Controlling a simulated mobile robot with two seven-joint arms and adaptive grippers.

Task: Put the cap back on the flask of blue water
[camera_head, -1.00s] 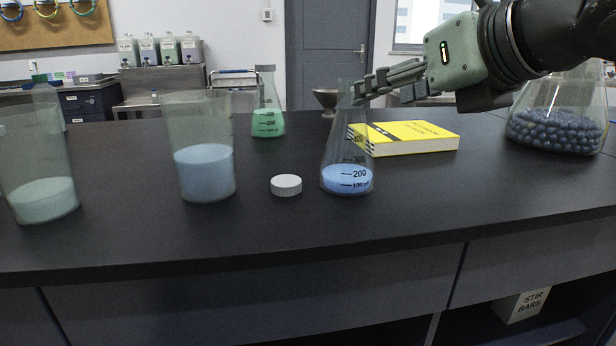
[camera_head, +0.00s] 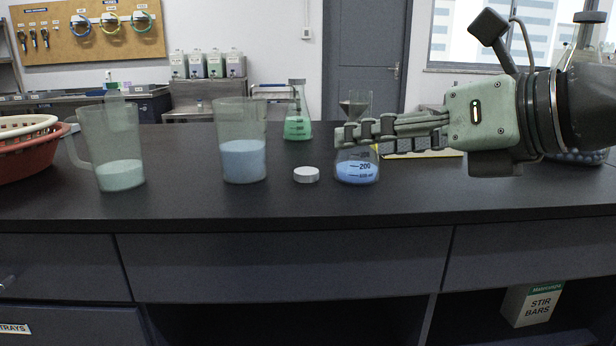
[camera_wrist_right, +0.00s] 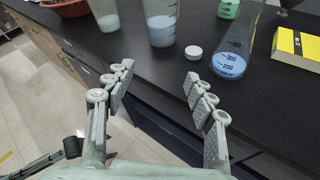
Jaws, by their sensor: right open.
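The flask of blue water (camera_head: 358,172) stands upright on the dark bench, and its upper part is hidden behind my right gripper in the head view. It also shows in the right wrist view (camera_wrist_right: 229,64). The white round cap (camera_head: 306,174) lies flat on the bench just left of the flask. It also shows in the right wrist view (camera_wrist_right: 193,52), beyond the fingertips. My right gripper (camera_head: 345,135) is open and empty, in front of the flask in the head view. In the wrist view its spread fingers (camera_wrist_right: 160,84) have nothing between them. My left gripper is not in view.
A beaker of blue liquid (camera_head: 243,162) and a jug of pale green liquid (camera_head: 122,176) stand left of the cap. A green flask (camera_head: 297,127) stands behind. A yellow book (camera_head: 442,154) lies right of the flask. Baskets (camera_head: 30,155) sit far left. The bench's front strip is clear.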

